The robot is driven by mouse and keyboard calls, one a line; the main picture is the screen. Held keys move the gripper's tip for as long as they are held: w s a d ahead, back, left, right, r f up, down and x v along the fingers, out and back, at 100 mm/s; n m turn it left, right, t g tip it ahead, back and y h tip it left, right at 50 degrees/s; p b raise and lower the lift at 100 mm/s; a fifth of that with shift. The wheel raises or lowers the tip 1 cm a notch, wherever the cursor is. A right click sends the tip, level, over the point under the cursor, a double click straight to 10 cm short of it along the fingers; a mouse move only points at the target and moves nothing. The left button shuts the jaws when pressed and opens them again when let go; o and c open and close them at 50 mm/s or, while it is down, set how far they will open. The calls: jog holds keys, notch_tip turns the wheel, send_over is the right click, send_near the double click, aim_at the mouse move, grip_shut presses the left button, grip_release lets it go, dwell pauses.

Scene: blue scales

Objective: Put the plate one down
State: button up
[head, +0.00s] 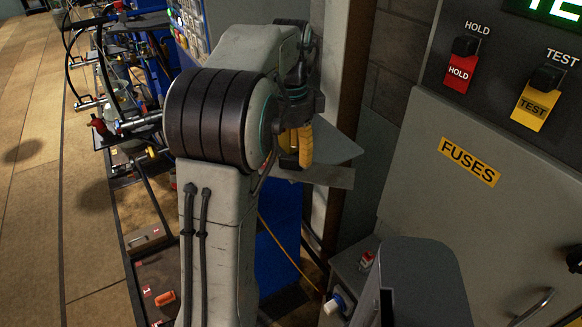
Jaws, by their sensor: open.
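My gripper (297,148) is near the upper middle of the head view, seen from behind and partly hidden by its own wrist and my arm. A yellow finger pad shows on it, pointing down. A flat grey metal piece (327,178) lies right beside and below the fingers. It may be the plate, but I cannot tell for sure. I cannot tell whether the fingers touch it. A blue panel (283,245), perhaps part of the scales, stands below it, largely hidden by my arm.
A grey cabinet (475,235) with a FUSES label, a red HOLD switch (461,73) and a yellow TEST switch (536,105) fills the right side. Pipes and hoses (120,115) crowd the left behind my arm. Open floor (45,200) lies at the far left.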

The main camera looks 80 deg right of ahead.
aim_at(291, 159)
jog(key=shift+f, duration=1.7)
grip_shut()
